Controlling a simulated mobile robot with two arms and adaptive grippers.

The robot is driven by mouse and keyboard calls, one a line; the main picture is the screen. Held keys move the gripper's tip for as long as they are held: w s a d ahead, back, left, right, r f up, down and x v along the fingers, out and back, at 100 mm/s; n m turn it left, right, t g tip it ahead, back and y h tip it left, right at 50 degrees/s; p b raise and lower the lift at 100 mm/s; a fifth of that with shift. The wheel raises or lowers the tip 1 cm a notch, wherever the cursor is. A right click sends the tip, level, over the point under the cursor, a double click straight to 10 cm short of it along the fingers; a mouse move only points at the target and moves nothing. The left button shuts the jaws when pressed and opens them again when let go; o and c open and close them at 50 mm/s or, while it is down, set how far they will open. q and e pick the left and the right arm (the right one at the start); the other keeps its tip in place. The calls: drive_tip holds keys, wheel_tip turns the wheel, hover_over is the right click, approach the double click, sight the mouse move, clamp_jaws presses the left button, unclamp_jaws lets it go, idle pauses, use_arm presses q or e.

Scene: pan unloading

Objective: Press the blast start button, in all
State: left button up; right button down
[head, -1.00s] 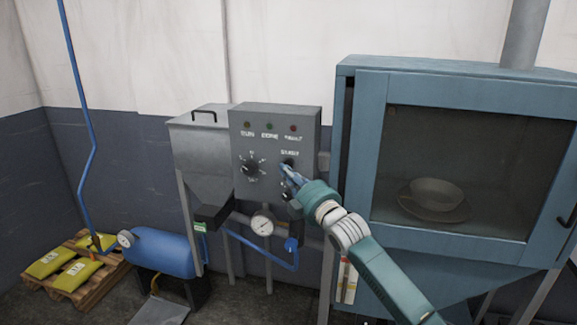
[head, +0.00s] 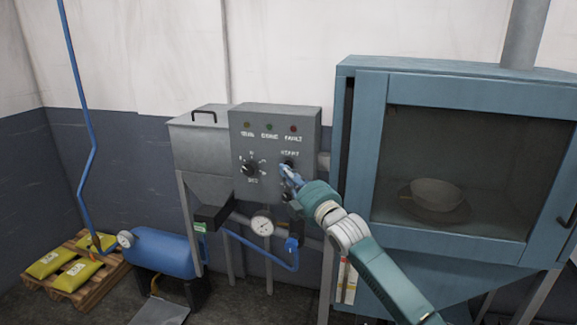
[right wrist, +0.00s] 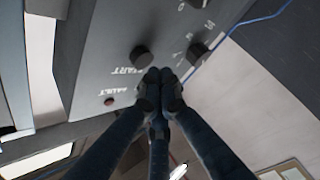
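The start button (head: 289,163) is a dark round knob under the START label on the grey control box. It also shows in the right wrist view (right wrist: 141,56). My right gripper (head: 285,170) is at the box front, just below the button, and partly covers that area. In the right wrist view its fingertips (right wrist: 160,76) are together with nothing between them, beside the button's edge. I cannot tell whether they touch the panel. My left gripper is not in view.
A selector dial (head: 250,168) is left of the button, and another dark knob (right wrist: 198,53) is close by. Three small lamps line the box top. The blue-green cabinet (head: 357,200) with a window stands right. A blue tank (head: 165,253) and pallet (head: 72,290) are lower left.

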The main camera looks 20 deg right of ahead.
drive_tip(key=shift+w+d, duration=0.25)
drive_tip(key=shift+w, duration=0.1)
